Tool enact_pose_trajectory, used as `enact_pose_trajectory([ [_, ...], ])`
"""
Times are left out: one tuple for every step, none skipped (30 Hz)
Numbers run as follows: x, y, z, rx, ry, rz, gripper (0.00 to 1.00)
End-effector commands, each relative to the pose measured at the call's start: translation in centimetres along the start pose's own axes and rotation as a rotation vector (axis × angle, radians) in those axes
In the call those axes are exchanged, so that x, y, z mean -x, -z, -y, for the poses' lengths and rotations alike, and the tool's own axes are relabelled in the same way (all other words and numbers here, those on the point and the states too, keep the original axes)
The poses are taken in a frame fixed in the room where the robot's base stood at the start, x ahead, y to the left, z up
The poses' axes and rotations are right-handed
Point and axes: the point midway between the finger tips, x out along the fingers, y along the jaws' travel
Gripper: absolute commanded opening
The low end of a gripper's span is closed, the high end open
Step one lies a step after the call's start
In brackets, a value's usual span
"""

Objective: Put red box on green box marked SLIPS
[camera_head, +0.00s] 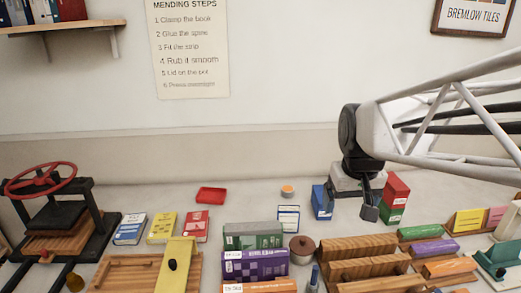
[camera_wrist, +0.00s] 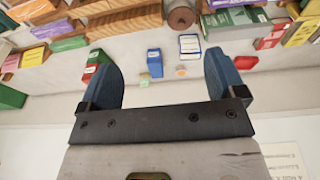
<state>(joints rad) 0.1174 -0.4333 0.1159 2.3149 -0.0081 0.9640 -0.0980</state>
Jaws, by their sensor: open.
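The red box (camera_head: 397,188) sits on top of the green box (camera_head: 393,214) at the right of the back table area, their sides roughly in line. Both have white labels too small to read. In the wrist view, which is turned over, the red box (camera_wrist: 90,73) and green box (camera_wrist: 98,56) show at the left, partly behind one finger. My gripper (camera_head: 350,202) is open, just left of the stack in the head view. In the wrist view, nothing is held between my gripper's blue fingers (camera_wrist: 163,78).
A blue box (camera_head: 322,203) stands left of my gripper. Wooden racks (camera_head: 357,248) and a brown pot (camera_head: 302,248) stand in front.

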Motion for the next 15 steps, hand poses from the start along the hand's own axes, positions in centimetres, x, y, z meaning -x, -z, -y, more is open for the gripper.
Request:
enact_pose_trajectory([
  [0.1,-1.4,0.7,0.002,0.002,-0.008,0.89],
  [0.1,-2.3,1.0,0.001,0.002,-0.011,0.89],
  [0.0,-3.3,1.5,0.001,0.004,-0.016,0.89],
  [-0.1,-4.2,1.8,0.001,0.005,-0.019,0.89],
  [-0.1,-5.0,2.1,0.0,0.006,-0.022,0.89],
  [-0.3,-6.1,2.5,0.0,0.007,-0.027,0.89],
  [-0.4,-6.8,2.8,0.0,0.008,-0.03,0.89],
  [-0.5,-7.5,3.0,-0.001,0.01,-0.033,0.89],
  [-0.7,-8.4,3.3,-0.002,0.011,-0.037,0.89],
  [-0.8,-9.1,3.5,-0.003,0.012,-0.039,0.89],
  [-0.9,-9.7,3.7,-0.003,0.013,-0.042,0.89],
  [-1.0,-10.3,3.9,-0.003,0.014,-0.046,0.89],
  [-1.1,-10.8,4.0,-0.004,0.015,-0.047,0.89],
  [-1.2,-11.2,4.2,-0.005,0.016,-0.049,0.89],
  [-1.3,-11.7,4.3,-0.005,0.017,-0.051,0.89],
])
